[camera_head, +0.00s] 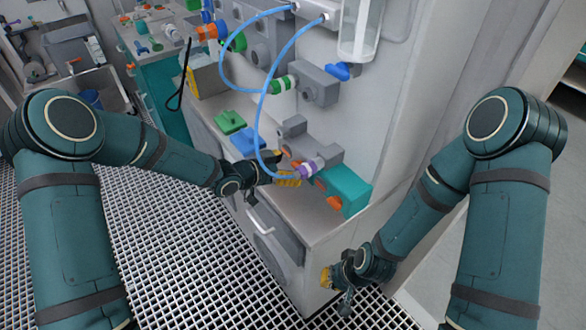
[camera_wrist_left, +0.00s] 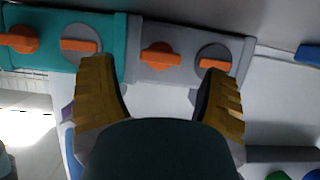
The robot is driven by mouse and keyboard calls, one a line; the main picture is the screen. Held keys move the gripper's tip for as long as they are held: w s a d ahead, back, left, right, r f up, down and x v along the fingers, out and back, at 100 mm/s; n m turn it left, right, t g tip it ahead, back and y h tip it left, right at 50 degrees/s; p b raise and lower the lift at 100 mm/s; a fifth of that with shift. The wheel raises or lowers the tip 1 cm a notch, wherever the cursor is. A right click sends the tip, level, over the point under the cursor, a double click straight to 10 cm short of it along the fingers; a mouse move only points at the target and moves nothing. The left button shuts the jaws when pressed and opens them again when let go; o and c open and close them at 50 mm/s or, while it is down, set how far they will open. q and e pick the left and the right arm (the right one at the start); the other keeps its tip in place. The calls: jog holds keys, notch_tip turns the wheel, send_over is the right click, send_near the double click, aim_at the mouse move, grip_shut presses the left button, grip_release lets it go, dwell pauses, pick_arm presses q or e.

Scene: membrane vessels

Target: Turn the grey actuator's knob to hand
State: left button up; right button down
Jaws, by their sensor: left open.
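The grey actuator (camera_wrist_left: 186,76) shows in the left wrist view with two orange knobs side by side. Its left knob (camera_wrist_left: 160,56) has a round orange base; its right knob (camera_wrist_left: 215,62) is an orange bar on a grey disc, lying about level. In the head view the grey actuator (camera_head: 322,157) is partly hidden by hose fittings.
A teal actuator (camera_head: 350,184) with similar orange knobs adjoins the grey one. A blue hose (camera_head: 260,105) hangs down close to my left gripper. Green (camera_head: 230,121) and blue (camera_head: 247,143) blocks sit on the counter to the left. Grating floor (camera_head: 170,260) lies in front.

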pick_arm(q)
jog(key=shift+x, duration=0.95)
jog(key=shift+r, duration=0.1)
jog(key=c, duration=1.2)
